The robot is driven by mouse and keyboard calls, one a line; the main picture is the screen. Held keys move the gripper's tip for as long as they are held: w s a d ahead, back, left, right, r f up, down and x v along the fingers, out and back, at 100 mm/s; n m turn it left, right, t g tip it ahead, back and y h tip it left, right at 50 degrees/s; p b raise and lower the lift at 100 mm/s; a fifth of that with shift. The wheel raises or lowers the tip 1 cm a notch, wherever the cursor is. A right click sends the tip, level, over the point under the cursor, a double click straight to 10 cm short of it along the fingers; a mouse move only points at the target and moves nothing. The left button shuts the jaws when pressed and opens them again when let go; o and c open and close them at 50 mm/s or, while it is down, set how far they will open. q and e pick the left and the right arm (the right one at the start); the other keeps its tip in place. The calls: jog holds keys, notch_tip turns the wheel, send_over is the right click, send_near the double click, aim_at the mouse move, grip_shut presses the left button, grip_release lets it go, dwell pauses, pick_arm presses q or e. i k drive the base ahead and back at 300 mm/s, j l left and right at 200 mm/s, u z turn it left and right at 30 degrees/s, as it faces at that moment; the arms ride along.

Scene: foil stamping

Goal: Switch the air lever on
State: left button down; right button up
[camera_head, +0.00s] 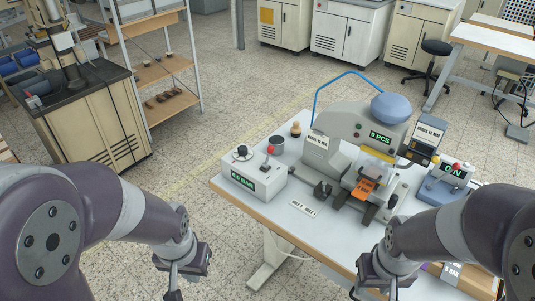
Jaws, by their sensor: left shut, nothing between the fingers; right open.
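The air lever (267,161) is a small stick with a red knob on top of a white box (262,187) at the left end of the table. A black-topped knob (242,152) sits beside it, and a green display on the box's front reads a value in BAR. My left gripper (173,293) is shut and empty at the bottom of the view, in front of and left of the box, well apart from the lever. My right gripper (374,293) is open at the table's front edge, partly cut off by the frame.
A grey stamping press (345,130) with a blue dome and a "PCS" display stands right of the box. An orange piece (366,187) lies under its head. A small unit (441,189) reading "ON" is at right. Bare tabletop (310,232) lies in front of the box.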

aim_at(270, 149)
jog(key=z, duration=0.4)
jog(key=i+j+z, duration=0.3)
jog(key=j+z, duration=0.35)
jog(key=i+j+z, duration=0.1)
jog(key=j+z, duration=0.5)
jog(key=j, duration=0.95)
jog(key=i+j+z, duration=0.1)
jog(key=j, duration=0.65)
